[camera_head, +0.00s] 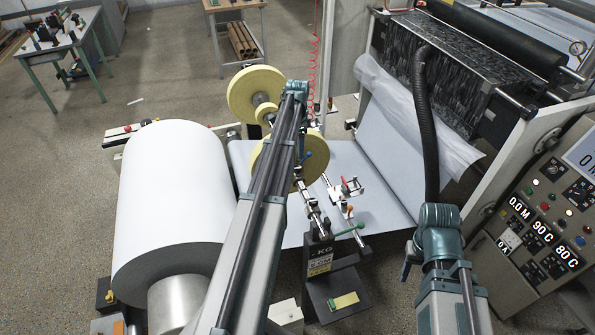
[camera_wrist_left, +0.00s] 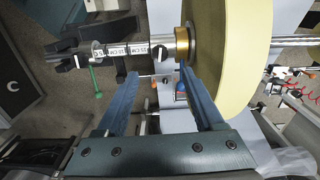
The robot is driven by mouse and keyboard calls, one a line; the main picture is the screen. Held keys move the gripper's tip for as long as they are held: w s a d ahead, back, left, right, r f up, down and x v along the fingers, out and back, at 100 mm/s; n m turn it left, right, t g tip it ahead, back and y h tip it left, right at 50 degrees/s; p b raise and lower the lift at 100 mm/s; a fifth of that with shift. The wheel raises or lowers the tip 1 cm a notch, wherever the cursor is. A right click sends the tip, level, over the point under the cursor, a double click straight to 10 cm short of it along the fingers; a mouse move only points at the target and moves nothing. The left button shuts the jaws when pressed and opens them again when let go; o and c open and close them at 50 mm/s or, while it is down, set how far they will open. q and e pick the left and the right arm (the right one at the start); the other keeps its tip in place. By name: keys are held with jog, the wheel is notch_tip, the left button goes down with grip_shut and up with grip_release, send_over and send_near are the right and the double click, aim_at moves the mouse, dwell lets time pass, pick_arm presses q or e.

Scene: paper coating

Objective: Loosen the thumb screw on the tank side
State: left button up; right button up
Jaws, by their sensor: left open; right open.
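In the left wrist view a small dark thumb screw (camera_wrist_left: 153,53) shows on a silver collar of the horizontal shaft (camera_wrist_left: 115,52), beside a brass-coloured ring (camera_wrist_left: 183,46) and a yellow disc (camera_wrist_left: 232,50). My left gripper (camera_wrist_left: 158,71) is open, its two blue fingers apart and pointing toward the shaft. Nothing is held between them; I cannot tell whether they touch the shaft. In the head view my left arm covers this gripper and part of the yellow disc (camera_head: 262,160). My right gripper (camera_head: 409,262) shows only partly at the lower right, open; its fingertips are mostly hidden.
A large white paper roll (camera_head: 170,190) stands left of my left arm. Red (camera_head: 346,186), blue (camera_head: 306,155) and green (camera_head: 350,229) handles sit around the shafts. A control panel (camera_head: 548,220) stands at the right, and a black hose (camera_head: 424,130) hangs behind my right arm.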

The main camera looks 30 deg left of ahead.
aim_at(297, 168)
pick_arm(q)
notch_tip(297, 168, down, 10)
jog(key=b, duration=0.9)
grip_shut()
